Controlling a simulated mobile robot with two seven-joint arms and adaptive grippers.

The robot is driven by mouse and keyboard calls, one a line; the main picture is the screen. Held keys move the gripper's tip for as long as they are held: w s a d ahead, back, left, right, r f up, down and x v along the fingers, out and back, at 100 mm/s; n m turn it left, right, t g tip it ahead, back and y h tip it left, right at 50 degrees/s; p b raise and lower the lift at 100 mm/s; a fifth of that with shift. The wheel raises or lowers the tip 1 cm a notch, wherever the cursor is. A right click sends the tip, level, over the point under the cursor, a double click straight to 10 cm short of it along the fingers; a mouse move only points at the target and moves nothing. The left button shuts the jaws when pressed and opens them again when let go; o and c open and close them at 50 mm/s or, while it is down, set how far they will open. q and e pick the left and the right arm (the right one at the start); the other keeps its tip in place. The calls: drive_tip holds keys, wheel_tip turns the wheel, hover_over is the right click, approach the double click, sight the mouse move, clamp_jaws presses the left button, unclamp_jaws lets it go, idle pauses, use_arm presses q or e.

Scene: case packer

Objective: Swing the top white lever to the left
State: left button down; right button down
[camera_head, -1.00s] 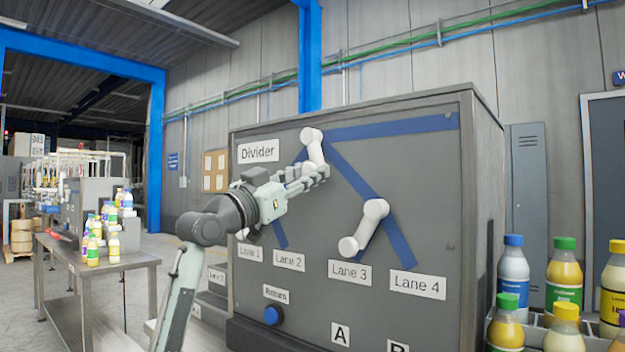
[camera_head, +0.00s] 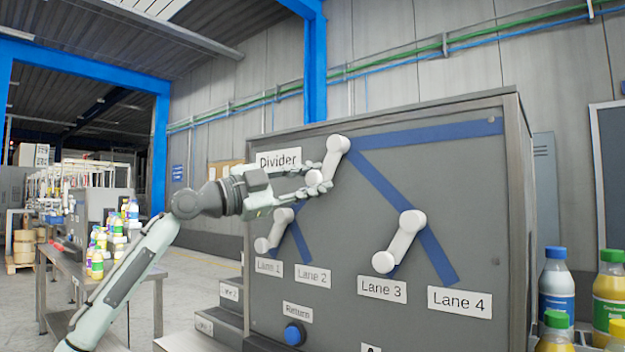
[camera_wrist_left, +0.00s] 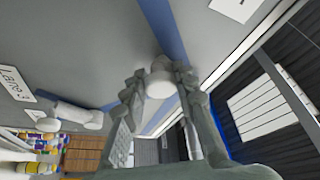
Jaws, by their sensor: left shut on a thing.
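The top white lever (camera_head: 332,158) is on the grey divider panel, hanging from its upper pivot down and to the left. My left gripper (camera_head: 314,177) is shut on the lever's lower knob, coming in from the left. In the left wrist view, the white knob (camera_wrist_left: 160,83) sits between the two fingers of the gripper (camera_wrist_left: 160,75). The fingers partly hide the lever's lower end. My right gripper is in neither view.
Two lower white levers, one left (camera_head: 274,231) and one right (camera_head: 400,242), both lean down-left. A blue Return button (camera_head: 294,334) is below. Bottles (camera_head: 556,285) stand at the right. A metal table (camera_head: 100,285) with bottles is at the left.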

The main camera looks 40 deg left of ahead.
use_arm(q)
drive_tip(key=shift+m, duration=0.4)
drive_tip(key=shift+a, duration=0.1)
drive_tip(key=c, duration=1.2)
unclamp_jaws()
drive_tip(key=shift+r, duration=0.1)
drive_tip(key=shift+s+a+f, duration=0.25)
drive_tip(key=shift+s+a, duration=0.05)
drive_tip(key=shift+s, duration=0.25)
drive_tip(key=v, duration=1)
drive_tip(key=shift+s, duration=0.35)
drive_tip(key=shift+a+r, duration=0.15)
